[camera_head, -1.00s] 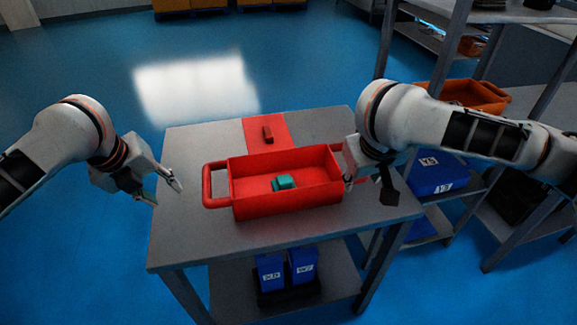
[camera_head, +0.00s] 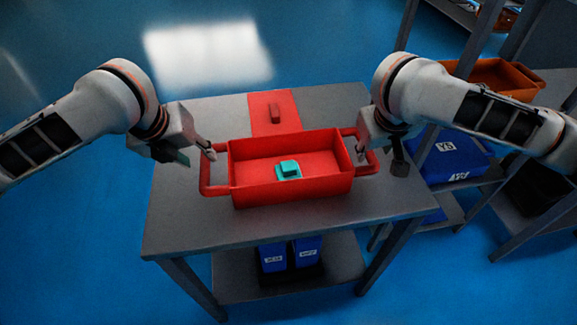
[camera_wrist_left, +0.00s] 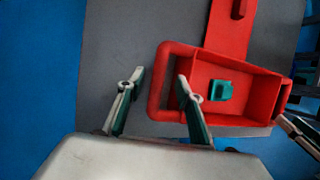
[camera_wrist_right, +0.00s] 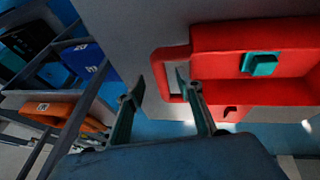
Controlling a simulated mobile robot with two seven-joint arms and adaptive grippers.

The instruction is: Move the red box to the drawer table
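The red box (camera_head: 290,190) is an open tray with a looped handle at each end. It stands on a grey table (camera_head: 200,235), with a teal block (camera_head: 289,168) inside. My left gripper (camera_head: 205,157) is open at the left handle (camera_wrist_left: 163,85). In the left wrist view one finger is over the handle opening and the other is outside it. My right gripper (camera_head: 368,157) is open at the right handle (camera_wrist_right: 160,75). In the right wrist view one finger is at the handle opening and the other outside. I cannot tell whether either touches.
A red mat (camera_head: 285,101) with a small dark red block (camera_head: 275,114) lies behind the box. Blue bins (camera_head: 272,258) stand on the table's lower shelf. A rack with an orange bin (camera_head: 490,75) and a blue bin (camera_head: 450,155) stands at right. Blue floor is clear at left.

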